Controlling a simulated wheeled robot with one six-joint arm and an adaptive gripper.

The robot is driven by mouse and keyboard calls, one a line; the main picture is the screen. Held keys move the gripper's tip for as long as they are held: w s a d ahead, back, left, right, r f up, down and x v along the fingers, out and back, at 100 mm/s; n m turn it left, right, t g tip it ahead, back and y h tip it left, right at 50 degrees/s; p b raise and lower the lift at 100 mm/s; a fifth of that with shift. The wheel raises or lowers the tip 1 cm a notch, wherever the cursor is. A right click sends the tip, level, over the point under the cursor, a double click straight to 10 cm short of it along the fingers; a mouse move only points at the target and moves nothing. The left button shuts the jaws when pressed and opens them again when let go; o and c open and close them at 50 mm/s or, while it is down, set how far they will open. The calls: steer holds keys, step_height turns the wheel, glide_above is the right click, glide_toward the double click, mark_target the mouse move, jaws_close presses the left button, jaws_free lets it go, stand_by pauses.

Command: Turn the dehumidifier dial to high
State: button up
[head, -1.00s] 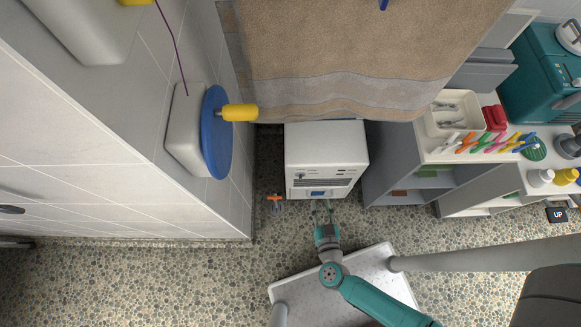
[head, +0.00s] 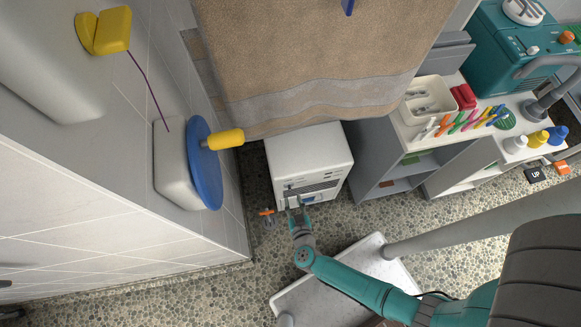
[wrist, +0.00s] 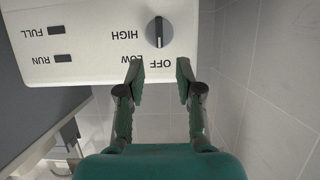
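The white dehumidifier (head: 308,155) stands on the floor under the hanging towel. Its control panel fills the upper part of the wrist view, upside down. The dark round dial (wrist: 159,32) has a raised bar that stands vertical in the picture, in line with the OFF label below it. LOW and HIGH are printed to the lower left and left of the dial. My gripper (wrist: 159,78) is open and empty, its two fingertips apart just below the dial in the wrist view. In the head view my gripper (head: 297,207) is at the dehumidifier's front.
A brown towel (head: 310,60) hangs above the dehumidifier. A tiled wall with a blue disc (head: 203,175) and yellow handle is on the left. A grey shelf unit (head: 385,165) stands close on the right. A small orange-handled valve (head: 267,213) is left of the dehumidifier.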

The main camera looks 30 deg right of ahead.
mark_target(290, 189)
steer(key=shift+x, duration=2.9)
jaws_close()
